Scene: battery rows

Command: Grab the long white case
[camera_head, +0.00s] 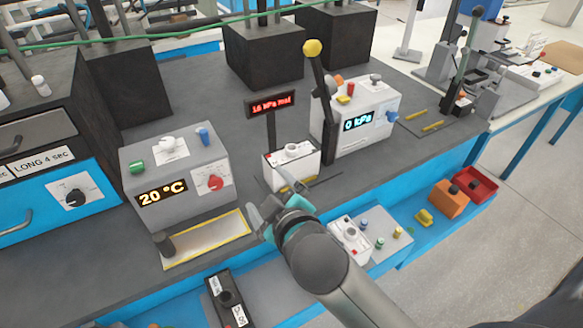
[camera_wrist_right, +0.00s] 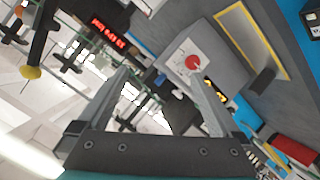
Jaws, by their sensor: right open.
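I cannot tell for sure which thing is the long white case. One white case with a knob and small buttons (camera_head: 350,240) lies on the lower blue ledge, just right of my right gripper (camera_head: 280,207). Another small white box (camera_head: 292,165) stands on the grey bench under a red display, beyond the gripper. My right gripper is open over the bench's front part. In the right wrist view its two fingers (camera_wrist_right: 160,82) are apart with nothing held between them. My left gripper is not in view.
A grey box reading 20 °C (camera_head: 170,182) stands left of the gripper and also shows in the wrist view (camera_wrist_right: 188,68). A yellow-framed plate (camera_head: 205,237) lies before it. A white 0 kPa box (camera_head: 370,122) and a yellow-knobbed lever (camera_head: 313,48) stand behind. A red tray (camera_head: 477,185) is right.

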